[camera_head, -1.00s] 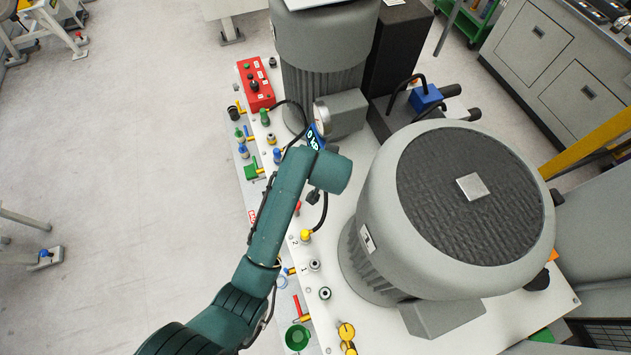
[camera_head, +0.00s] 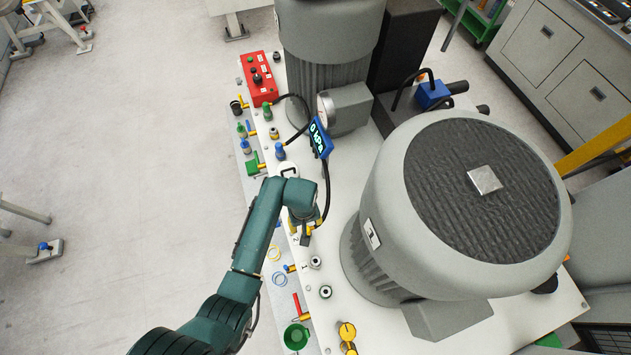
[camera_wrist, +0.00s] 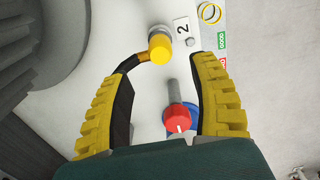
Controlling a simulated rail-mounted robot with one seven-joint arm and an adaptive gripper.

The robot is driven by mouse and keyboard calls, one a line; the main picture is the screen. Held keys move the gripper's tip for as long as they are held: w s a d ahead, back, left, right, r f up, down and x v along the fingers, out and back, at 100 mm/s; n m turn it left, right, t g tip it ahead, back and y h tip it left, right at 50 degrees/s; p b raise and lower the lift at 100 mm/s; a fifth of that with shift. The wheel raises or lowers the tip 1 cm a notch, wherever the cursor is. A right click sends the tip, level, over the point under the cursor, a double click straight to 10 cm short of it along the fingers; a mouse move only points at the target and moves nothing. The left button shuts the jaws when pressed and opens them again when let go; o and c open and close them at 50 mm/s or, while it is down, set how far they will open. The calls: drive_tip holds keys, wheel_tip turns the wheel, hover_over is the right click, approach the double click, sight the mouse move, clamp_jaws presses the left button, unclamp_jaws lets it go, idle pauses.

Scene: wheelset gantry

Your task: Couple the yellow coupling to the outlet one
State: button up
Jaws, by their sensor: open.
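The yellow coupling (camera_wrist: 161,47) shows in the wrist view beside a plate marked 2, against a pale fitting. An orange-brown end and dark hose run from it toward the left finger. My gripper (camera_wrist: 162,70) is open and empty, its yellow ridged fingers spread on either side, with the coupling just beyond the fingertips between them. In the head view my gripper (camera_head: 307,234) is over the panel by label 2 and mostly hides the coupling. Two pale round fittings, one by label 1 (camera_head: 316,262) and one nearer (camera_head: 326,291), are bare; I cannot tell which is the outlet.
A red knob on a blue body (camera_wrist: 179,119) lies between the fingers in the wrist view. A large grey motor (camera_head: 450,220) stands close on the right. A blue display (camera_head: 320,138) with a hose stands behind. Yellow knobs (camera_head: 347,331) are in front.

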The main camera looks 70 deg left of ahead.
wheel_tip(320, 180, down, 8)
drive_tip(key=b, duration=0.6)
drive_tip(key=shift+f, duration=0.25)
drive_tip(key=shift+r+p, duration=0.1)
drive_tip(key=shift+p, duration=0.2)
idle(0.6)
clamp_jaws()
idle(0.4)
drive_tip(key=shift+r, duration=0.1)
drive_tip(key=shift+r+p, duration=2.9)
drive_tip(key=shift+p, duration=0.35)
